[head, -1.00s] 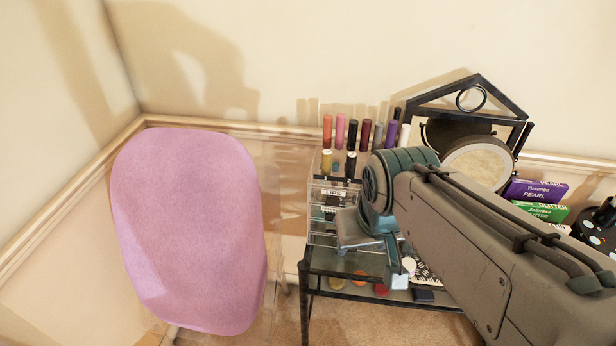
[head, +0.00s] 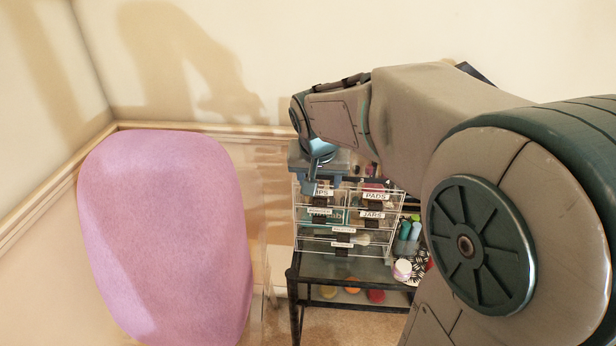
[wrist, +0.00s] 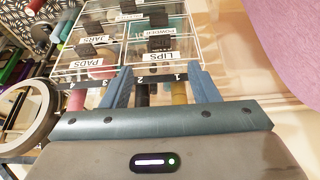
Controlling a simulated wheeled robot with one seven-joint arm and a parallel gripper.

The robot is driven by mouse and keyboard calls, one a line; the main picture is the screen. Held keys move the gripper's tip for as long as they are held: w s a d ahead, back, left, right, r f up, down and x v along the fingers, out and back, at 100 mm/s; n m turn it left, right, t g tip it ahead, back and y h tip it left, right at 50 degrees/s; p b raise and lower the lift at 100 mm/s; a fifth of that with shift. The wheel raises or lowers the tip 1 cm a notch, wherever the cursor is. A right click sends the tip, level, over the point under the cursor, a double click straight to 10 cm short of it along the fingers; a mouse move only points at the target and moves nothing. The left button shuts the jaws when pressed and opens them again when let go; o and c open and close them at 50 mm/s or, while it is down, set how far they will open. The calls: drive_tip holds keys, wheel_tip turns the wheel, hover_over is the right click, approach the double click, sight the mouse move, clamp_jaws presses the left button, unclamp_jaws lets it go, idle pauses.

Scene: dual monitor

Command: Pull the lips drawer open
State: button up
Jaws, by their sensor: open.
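The lips drawer (head: 322,195) is the upper left drawer of a clear organizer, its label partly covered by my gripper in the head view. In the wrist view the LIPS label (wrist: 160,56) and a black handle (wrist: 160,44) show clearly. The drawer looks shut. My gripper (wrist: 163,73) is open and empty, with its two blue fingers apart at the organizer's top edge, one on each side of the label. I cannot tell whether they touch it. In the head view my gripper (head: 312,184) hangs over the organizer's upper left front.
The pads drawer (head: 375,197) is beside the lips drawer, with the jars drawer (head: 372,215) below it. A pink chair back (head: 165,230) fills the left. A round mirror (wrist: 28,130) shows in the wrist view.

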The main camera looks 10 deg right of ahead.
sight(320, 202)
drive_tip(key=x, duration=0.9)
drive_tip(key=shift+f, duration=0.15)
